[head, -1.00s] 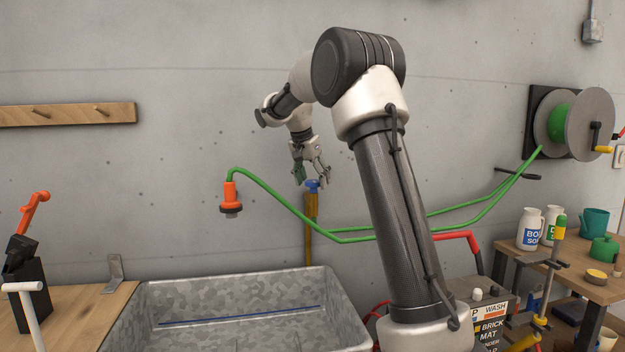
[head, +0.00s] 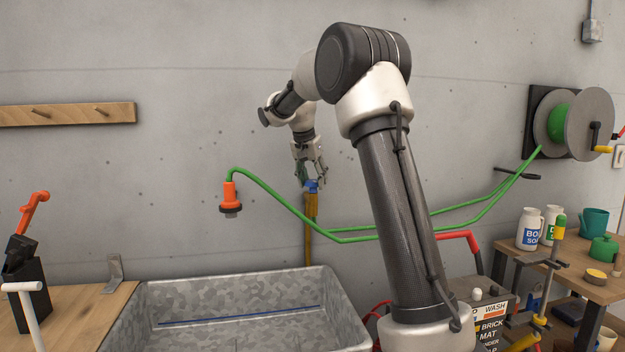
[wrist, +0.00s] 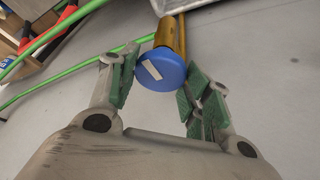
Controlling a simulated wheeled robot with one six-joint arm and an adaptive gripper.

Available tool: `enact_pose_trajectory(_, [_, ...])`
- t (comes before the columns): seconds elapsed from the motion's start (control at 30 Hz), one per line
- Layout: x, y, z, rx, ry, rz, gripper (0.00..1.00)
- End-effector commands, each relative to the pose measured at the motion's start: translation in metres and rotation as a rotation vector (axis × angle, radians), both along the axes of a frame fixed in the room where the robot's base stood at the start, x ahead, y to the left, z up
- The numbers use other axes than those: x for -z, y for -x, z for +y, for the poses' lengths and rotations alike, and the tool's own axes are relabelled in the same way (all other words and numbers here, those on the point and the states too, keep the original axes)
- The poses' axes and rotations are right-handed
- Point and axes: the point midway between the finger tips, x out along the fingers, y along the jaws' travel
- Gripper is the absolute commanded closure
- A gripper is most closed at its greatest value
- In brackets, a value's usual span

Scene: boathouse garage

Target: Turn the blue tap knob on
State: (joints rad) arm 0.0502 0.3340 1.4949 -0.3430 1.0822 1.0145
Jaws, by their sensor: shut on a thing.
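The blue tap knob (head: 312,186) sits on top of a brass standpipe (head: 309,235) by the wall, behind the tub. In the wrist view the knob (wrist: 161,69) is a round blue cap with a white mark running diagonally across its face. My gripper (head: 312,180) reaches down from above onto the knob. In the wrist view its green-padded fingers (wrist: 158,90) stand on either side of the knob and are shut on it. The left pad touches or nearly touches the knob's edge, and the right pad lies against its lower right.
A green hose (head: 283,209) with an orange nozzle (head: 230,195) hangs close around the pipe and runs to a reel (head: 580,124). A metal tub (head: 240,330) stands below. A bench with bottles (head: 530,229) is at the right.

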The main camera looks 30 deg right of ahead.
Motion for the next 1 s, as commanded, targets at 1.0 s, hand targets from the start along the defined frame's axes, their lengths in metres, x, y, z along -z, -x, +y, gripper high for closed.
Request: enact_pose_trajectory(1.0, [-0.0009,0.0019,-0.0055,-0.935,-0.002,-0.004,0.75])
